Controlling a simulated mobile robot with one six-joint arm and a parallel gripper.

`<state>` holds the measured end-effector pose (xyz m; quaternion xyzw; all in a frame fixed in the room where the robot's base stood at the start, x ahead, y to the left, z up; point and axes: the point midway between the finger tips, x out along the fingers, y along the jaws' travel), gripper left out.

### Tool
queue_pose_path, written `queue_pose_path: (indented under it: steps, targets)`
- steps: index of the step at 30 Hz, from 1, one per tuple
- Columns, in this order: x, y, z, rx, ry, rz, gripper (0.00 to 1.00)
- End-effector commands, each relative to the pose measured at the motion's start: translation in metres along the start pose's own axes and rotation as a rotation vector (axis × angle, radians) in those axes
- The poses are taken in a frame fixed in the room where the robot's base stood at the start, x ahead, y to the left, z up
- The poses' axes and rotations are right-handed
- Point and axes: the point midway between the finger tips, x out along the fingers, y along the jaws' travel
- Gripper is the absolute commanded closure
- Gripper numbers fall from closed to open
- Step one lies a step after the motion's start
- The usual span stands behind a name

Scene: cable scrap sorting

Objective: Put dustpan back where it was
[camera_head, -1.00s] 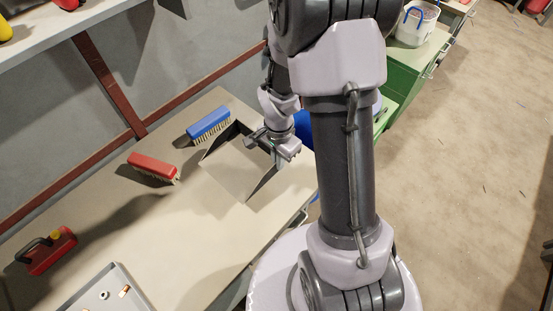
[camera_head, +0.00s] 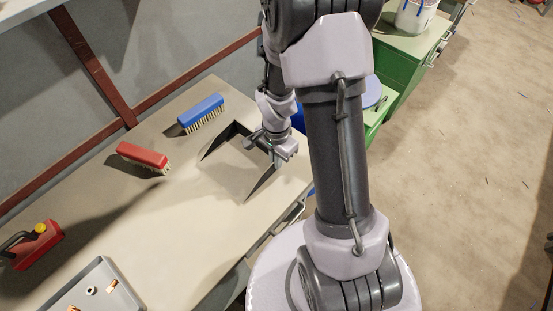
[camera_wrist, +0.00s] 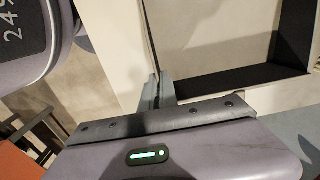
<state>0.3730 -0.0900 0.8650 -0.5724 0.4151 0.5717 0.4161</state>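The dustpan (camera_head: 228,168) is a beige-grey flat pan with dark upright walls, over the right part of the workbench in the head view. My gripper (camera_head: 277,156) is at its right wall. In the wrist view my gripper fingers (camera_wrist: 159,90) are close together on the thin wall of the dustpan (camera_wrist: 215,84), whose dark inner side shows to the right. The gripper looks shut on that wall. I cannot tell how high the pan is above the bench.
On the workbench (camera_head: 185,235) are a blue brush (camera_head: 202,112), a red brush (camera_head: 143,157), a red canister (camera_head: 38,246) and a grey tray (camera_head: 122,288) with small metal pieces. Green cabinets (camera_head: 403,62) stand behind my arm. The floor at right is mostly open.

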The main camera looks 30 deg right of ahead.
Motion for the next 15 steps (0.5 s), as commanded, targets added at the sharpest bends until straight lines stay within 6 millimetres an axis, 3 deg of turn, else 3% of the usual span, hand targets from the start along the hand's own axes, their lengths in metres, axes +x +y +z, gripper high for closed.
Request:
queue_pose_path:
  steps: [15]
  targets:
    - [0.0112, -0.0001, -0.0001, 0.0, 0.0, 0.0, 1.0]
